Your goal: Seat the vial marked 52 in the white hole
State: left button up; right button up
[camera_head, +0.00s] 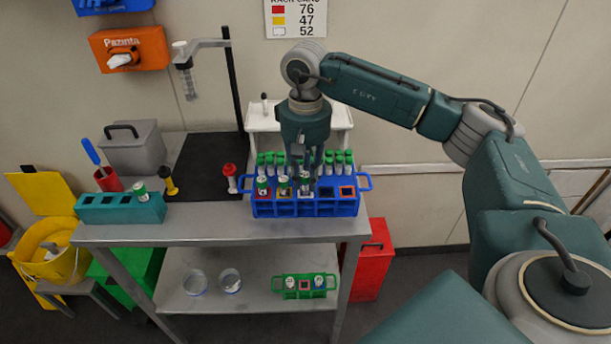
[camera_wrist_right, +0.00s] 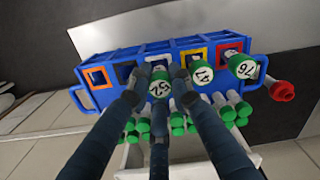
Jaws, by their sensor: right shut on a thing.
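The vial marked 52 (camera_wrist_right: 158,87) has a green cap with a white top label. The fingers of my right gripper (camera_head: 305,173) close around its cap from above; they also fill the middle of the right wrist view (camera_wrist_right: 160,80). The vial stands roughly upright at the white-framed hole (camera_wrist_right: 157,62) of the blue rack (camera_head: 331,208). Its cap looks about level with its neighbours; how deep it sits is hidden. Vial 47 (camera_wrist_right: 203,74) is in the yellow-framed hole, and vial 76 (camera_wrist_right: 242,66) is in the red-framed hole. My left gripper is out of view.
Several green-capped vials (camera_head: 343,158) stand behind the rack's front row. The orange-framed hole (camera_wrist_right: 98,77) is empty. A wall card (camera_head: 297,18) lists 76, 47, 52.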

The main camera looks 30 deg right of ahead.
jog(key=shift+f+b, duration=0.55)
jog(key=shift+f, duration=0.15)
dwell(0.5)
jog(key=o, duration=1)
jog(key=shift+c, duration=0.2)
jog(key=shift+r, duration=0.15)
notch_tip(320, 180, up, 12)
jog(key=shift+f, duration=0.1)
